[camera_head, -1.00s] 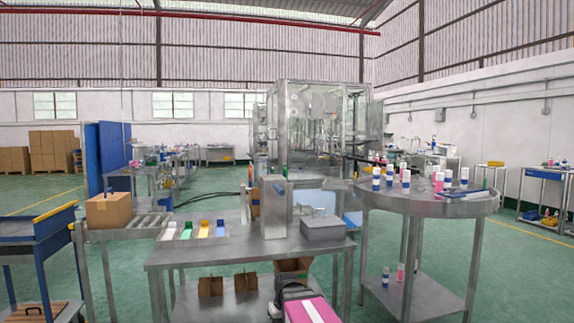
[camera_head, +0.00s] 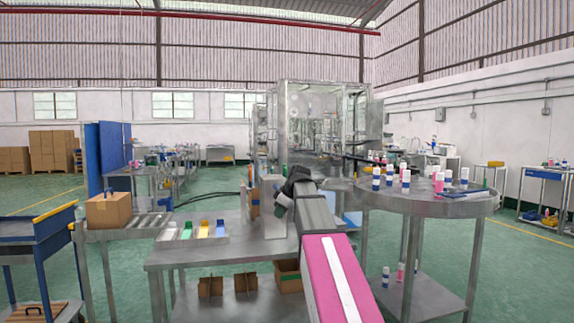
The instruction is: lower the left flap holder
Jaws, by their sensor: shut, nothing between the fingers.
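An upright grey metal panel (camera_head: 272,222) stands on the steel worktable (camera_head: 200,253) near its middle. My gripper (camera_head: 281,209) is at this panel, in front of its upper right part, pointing down and left, shut with nothing held. At this size I cannot tell whether it touches the panel. The left flap holder cannot be told apart clearly; my wrist and arm hide the area to the right of the panel. A narrow brown piece (camera_head: 254,196) shows just left of the panel.
Several coloured scoop-like pieces (camera_head: 203,229) lie left on the worktable. A cardboard box (camera_head: 109,210) sits on the roller conveyor (camera_head: 125,230) at left. A round steel table (camera_head: 440,206) with several bottles stands at right. A glazed machine (camera_head: 322,125) stands behind.

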